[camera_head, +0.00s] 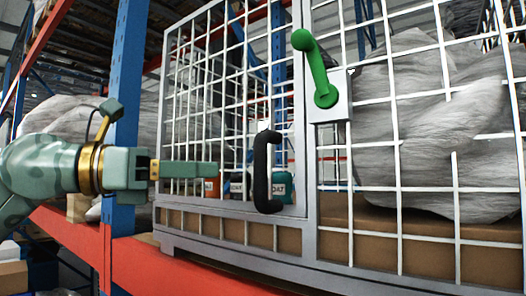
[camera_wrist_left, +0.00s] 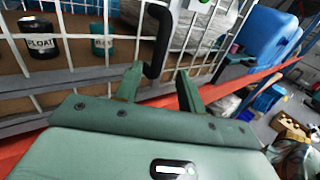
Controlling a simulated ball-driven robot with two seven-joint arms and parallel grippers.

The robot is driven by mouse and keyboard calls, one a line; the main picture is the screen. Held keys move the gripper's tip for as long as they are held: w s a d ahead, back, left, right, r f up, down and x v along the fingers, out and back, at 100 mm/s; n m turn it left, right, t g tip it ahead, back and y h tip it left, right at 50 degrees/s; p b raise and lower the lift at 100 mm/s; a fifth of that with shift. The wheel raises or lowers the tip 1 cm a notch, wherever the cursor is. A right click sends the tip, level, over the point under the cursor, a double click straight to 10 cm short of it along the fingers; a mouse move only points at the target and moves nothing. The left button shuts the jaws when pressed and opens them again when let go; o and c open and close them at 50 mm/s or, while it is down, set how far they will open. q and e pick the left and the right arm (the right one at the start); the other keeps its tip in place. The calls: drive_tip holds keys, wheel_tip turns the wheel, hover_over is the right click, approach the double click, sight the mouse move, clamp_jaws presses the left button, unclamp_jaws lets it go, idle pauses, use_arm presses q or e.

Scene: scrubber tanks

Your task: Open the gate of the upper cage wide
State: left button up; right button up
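The upper cage is white wire mesh, and its gate (camera_head: 203,111) is the left panel with a black vertical pull handle (camera_head: 262,172) near its right edge. The gate appears closed against the frame. A green lever (camera_head: 316,68) on a white plate sits up and right of the handle, tilted with its knob up. My left gripper (camera_head: 214,170) points right, its tips left of the black handle in the head view. In the left wrist view the fingers (camera_wrist_left: 159,74) are apart and empty, with the handle (camera_wrist_left: 158,42) beyond the gap. My right gripper does not show.
Inside the cage stand several labelled cans (camera_head: 236,186) and a grey wrapped bundle (camera_head: 430,125). A blue rack post (camera_head: 127,95) and an orange beam (camera_head: 150,272) are close to my left arm. A blue container (camera_wrist_left: 268,33) shows at right in the wrist view.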

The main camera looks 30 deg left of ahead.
sight(260, 190)
use_arm(q)
drive_tip(key=p+x, duration=0.4)
drive_tip(key=x, duration=0.5)
drive_tip(key=shift+w+d+r+p, duration=0.1)
drive_tip(key=shift+p, duration=0.25)
drive_tip(key=shift+w+d, duration=0.2)
drive_tip(key=shift+w, duration=0.1)
drive_tip(key=shift+s, duration=0.1)
drive_tip(key=shift+s+a, duration=0.1)
clamp_jaws()
